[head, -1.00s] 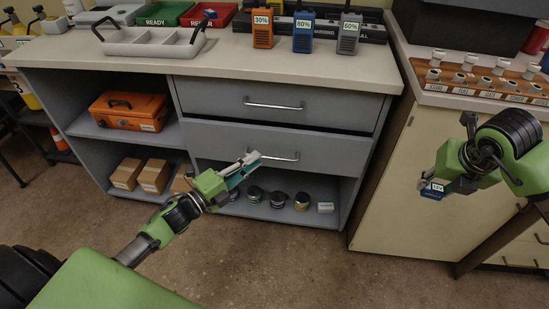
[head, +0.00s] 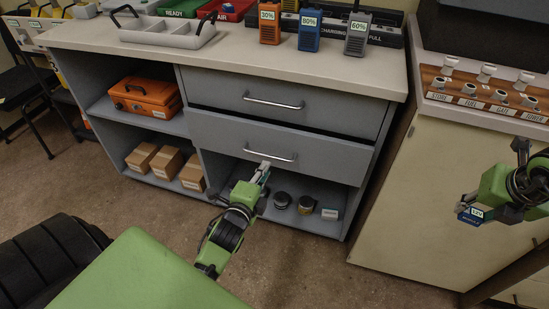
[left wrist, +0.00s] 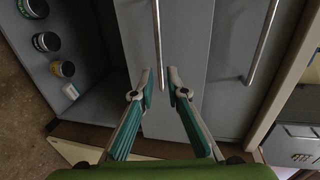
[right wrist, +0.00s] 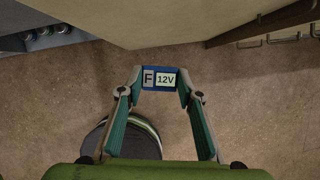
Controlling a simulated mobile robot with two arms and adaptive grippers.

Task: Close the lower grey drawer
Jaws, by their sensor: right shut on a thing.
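The lower grey drawer (head: 235,135) stands out a little past the upper drawer in the head view, so it is partly open. Its bar handle (head: 270,155) runs across its front; in the left wrist view the handle (left wrist: 157,35) runs down between the fingertips. My left gripper (head: 264,166) is at the drawer front, just below the handle. Its fingers (left wrist: 159,72) are apart, with nothing clamped; whether they touch the drawer is unclear.
The upper grey drawer (head: 285,88) looks shut. Jars (head: 306,204) and a small box (head: 330,214) stand on the shelf below. An orange case (head: 145,98) and brown boxes (head: 166,160) fill the left shelves. A beige cabinet (head: 430,195) stands at right.

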